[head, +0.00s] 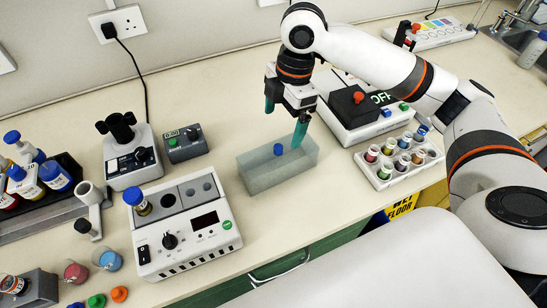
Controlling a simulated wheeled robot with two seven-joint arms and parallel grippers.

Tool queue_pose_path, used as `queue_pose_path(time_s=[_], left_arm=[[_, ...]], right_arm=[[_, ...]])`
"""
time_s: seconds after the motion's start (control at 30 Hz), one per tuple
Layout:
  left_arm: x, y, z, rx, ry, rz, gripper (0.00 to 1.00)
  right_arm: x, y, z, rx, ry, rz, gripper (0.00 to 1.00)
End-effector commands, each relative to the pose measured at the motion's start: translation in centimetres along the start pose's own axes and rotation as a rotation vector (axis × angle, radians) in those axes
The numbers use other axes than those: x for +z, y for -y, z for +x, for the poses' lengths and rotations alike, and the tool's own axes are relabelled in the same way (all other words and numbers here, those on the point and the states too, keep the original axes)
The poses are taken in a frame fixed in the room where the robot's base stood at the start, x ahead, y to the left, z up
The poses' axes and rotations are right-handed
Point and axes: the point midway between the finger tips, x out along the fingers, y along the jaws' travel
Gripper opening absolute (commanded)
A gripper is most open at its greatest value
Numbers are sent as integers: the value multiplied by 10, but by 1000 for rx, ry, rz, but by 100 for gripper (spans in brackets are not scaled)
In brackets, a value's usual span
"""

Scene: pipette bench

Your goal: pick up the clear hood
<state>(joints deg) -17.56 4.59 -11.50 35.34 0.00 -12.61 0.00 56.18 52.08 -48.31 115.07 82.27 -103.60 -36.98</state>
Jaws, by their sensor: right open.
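The clear hood (270,174) is a see-through grey box on the bench, near the middle of the head view, with a blue knob (278,150) on its top. My right gripper (285,119) points down over the far side of the hood. Its two teal fingers are spread apart with nothing between them. The nearer finger overlaps the hood's back edge in the picture; I cannot tell whether it touches. My left gripper is out of view.
A white heater block device (200,243) stands left of the hood, and a small grey box (187,146) behind it. A rack of coloured vials (360,174) and a white machine reading OFF (337,122) are on the right. The bench's front edge (268,256) is near.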

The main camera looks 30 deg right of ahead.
Motion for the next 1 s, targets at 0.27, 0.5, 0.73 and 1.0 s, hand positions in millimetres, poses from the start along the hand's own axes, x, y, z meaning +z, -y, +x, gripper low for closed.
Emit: queue_pose_path(time_s=[0.27,0.5,0.73,1.0], left_arm=[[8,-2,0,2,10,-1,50],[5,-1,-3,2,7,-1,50],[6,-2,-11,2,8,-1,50],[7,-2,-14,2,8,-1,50]], right_arm=[[-1,-1,41,6,0,1,93],[-1,-1,70,2,0,0,93],[-3,-4,94,5,-1,1,93],[-4,-5,124,0,-1,0,93]])
